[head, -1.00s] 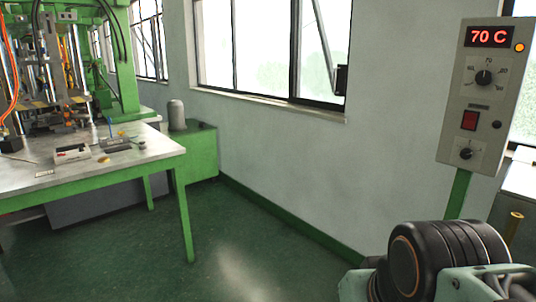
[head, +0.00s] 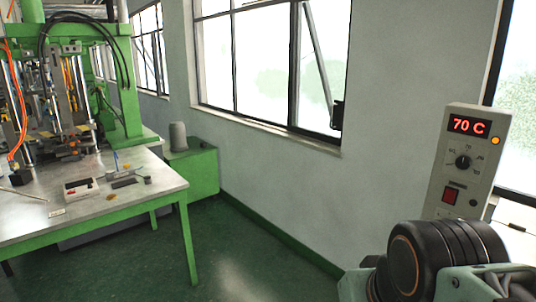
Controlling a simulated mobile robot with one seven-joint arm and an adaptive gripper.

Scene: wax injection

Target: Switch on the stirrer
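A grey control box (head: 474,160) stands on the right side of the head view, in front of the wall and window. Its red display (head: 468,125) reads 70 C, with an orange lamp (head: 495,141) beside it. Below are a round black dial (head: 462,162) with a number scale, a red rocker switch (head: 450,195) and a small black button (head: 473,202). The lower part of the box is hidden behind my arm. The dark rounded joint of my arm fills the lower right corner. My gripper is not in view.
A green-framed table (head: 110,205) on the left holds small tools and a white device (head: 81,189). A green press machine (head: 75,90) stands behind it. A green cabinet (head: 200,172) with a grey cylinder (head: 178,137) is by the wall. The floor (head: 235,255) between is clear.

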